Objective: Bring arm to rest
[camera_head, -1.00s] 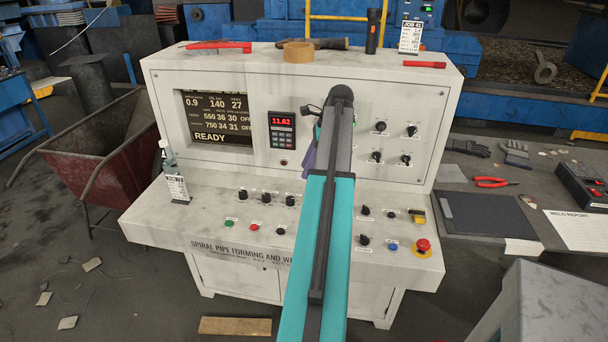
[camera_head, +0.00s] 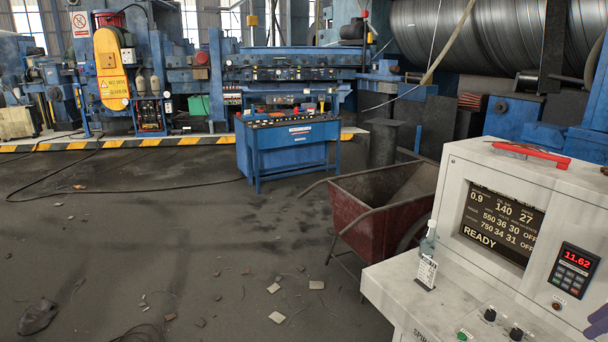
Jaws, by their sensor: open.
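My gripper is out of view. The pale grey console stands at the right and is cut off by the frame. Its dark screen (camera_head: 502,226) reads READY, and a small keypad display (camera_head: 573,270) reads 11.62 in red. Most of its knobs are outside the frame.
A red wheelbarrow (camera_head: 375,208) stands just left of the console. A blue control desk (camera_head: 290,147) is farther back at centre. Blue machinery (camera_head: 290,75) lines the back. The grey floor at left is mostly clear, with cables and scattered scraps (camera_head: 277,317).

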